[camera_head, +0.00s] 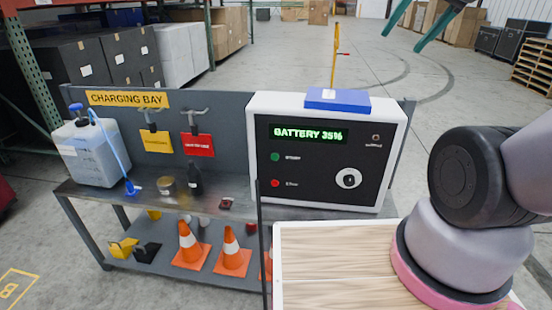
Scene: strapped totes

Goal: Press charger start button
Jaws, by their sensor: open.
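The charger (330,205) is a white-framed box with a black front panel, standing on the right of the metal bench. Its green display (305,134) reads "BATTERY 35%". A green button (275,157) sits on the left of the panel, with a small blurred label. A red button (275,183) is below it, apparently labelled stop. A round white dial (348,179) is at the lower right. My gripper (401,41) shows only as two teal fingers at the top right, spread apart and empty. It is above and right of the charger, touching nothing visible.
A jug (90,155), a dark bottle (195,180) and a tin (166,186) stand on the bench (120,203). Cones (232,255) stand below. A dark post (265,250) rises before the bench.

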